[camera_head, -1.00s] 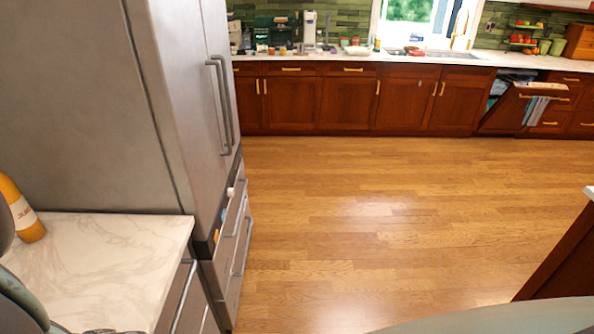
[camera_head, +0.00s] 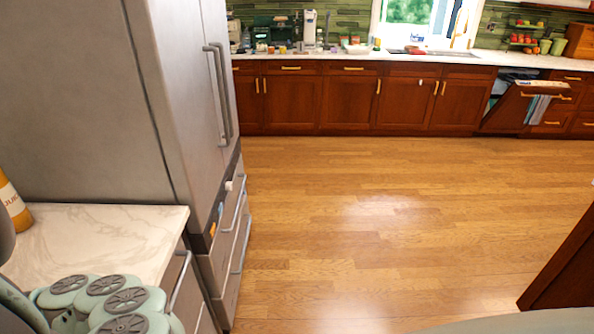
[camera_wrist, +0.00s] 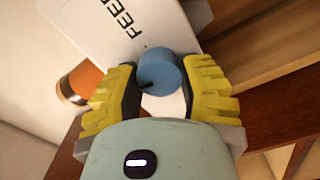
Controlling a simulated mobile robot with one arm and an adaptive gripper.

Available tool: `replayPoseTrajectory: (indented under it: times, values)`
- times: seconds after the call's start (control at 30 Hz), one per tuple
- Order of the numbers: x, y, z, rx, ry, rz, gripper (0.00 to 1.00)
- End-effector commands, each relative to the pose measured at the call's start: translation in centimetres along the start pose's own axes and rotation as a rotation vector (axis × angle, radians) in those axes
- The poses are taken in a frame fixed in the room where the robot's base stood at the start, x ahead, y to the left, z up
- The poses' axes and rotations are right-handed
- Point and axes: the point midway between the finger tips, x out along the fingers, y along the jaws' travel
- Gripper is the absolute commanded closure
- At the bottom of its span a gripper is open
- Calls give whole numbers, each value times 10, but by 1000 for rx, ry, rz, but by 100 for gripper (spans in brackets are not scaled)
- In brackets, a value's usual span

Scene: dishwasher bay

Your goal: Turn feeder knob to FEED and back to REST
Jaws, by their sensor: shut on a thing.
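The feeder knob (camera_wrist: 161,72) is a round blue knob in the wrist view, with a short black pointer on its lower left side. It sits on a white panel (camera_wrist: 178,22) marked FEED in black letters above it, turned sideways in the picture. A small dark mark lies between the lettering and the knob. My gripper (camera_wrist: 158,77) has yellow ridged fingers with dark pads, shut on the knob from both sides. No REST label can be made out. Neither the knob nor my gripper shows in the head view.
In the head view, a tall grey fridge (camera_head: 90,90) stands left beside a marble counter (camera_head: 110,235) with an orange bottle (camera_head: 12,205). Wooden floor (camera_head: 370,220) is clear in the middle. A dark red cabinet edge (camera_head: 565,265) stands at the lower right.

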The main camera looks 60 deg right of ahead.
Motion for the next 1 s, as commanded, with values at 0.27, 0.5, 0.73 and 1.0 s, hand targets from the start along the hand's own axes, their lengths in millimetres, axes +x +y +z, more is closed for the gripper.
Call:
replayPoseTrajectory:
  times: [0.27,0.5,0.73,1.0]
  values:
    - [0,-2,0,-122,-1,-2,96]
    - [0,-1,0,-158,-1,-2,96]
    - [0,-1,0,-162,-1,-2,96]
    - [0,-1,0,-162,0,-2,46]
